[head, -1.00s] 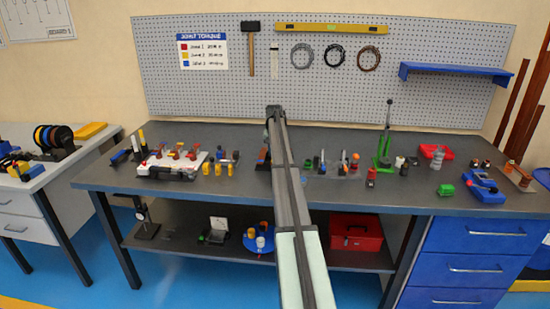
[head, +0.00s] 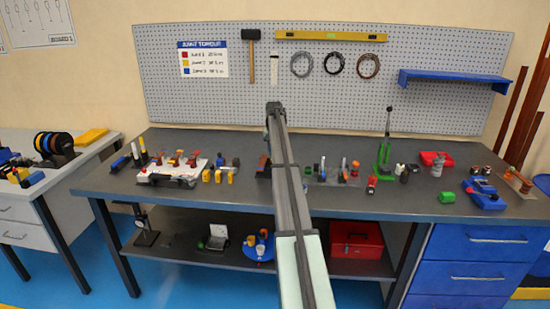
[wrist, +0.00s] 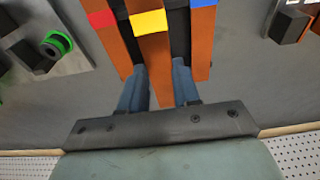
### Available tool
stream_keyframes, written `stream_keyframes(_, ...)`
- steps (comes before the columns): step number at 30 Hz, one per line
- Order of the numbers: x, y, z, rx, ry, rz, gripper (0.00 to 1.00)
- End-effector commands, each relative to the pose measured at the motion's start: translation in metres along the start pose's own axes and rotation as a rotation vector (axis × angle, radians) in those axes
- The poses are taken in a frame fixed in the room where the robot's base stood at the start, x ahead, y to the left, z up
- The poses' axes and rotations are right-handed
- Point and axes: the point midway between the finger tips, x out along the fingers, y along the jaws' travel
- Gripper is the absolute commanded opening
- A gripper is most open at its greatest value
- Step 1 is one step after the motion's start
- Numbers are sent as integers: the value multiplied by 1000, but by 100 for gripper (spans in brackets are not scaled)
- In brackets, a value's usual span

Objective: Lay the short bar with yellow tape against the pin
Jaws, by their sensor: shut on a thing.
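In the wrist view, the copper bar with yellow tape (wrist: 150,50) stands between my gripper's (wrist: 159,85) two blue-grey fingers, which are shut on it. A bar with red tape (wrist: 108,35) and a bar with blue tape (wrist: 202,40) stand close on either side. Dark rack parts show between the bars. In the head view, my arm hides the gripper and most of the bars. A plate with upright parts (head: 335,181) stands just right of the arm. I cannot tell which part is the pin.
In the wrist view, a grey plate with a green-ringed post (wrist: 57,43) lies at the left. In the head view, a green lever tool (head: 384,155) stands farther right. A white tray (head: 160,167) with several parts lies at the left. The bench front is mostly clear.

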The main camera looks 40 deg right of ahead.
Motion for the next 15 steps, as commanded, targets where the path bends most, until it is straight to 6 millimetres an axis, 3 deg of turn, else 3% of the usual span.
stream_keyframes(3, -23, 0, -5, 0, 2, 0, 0)
stream_keyframes(8, -46, 7, -9, 7, 1, 1, 0)
stream_keyframes(11, -52, 24, -12, 24, 0, 4, 0)
stream_keyframes(15, -53, 69, -18, 68, 0, 11, 0)
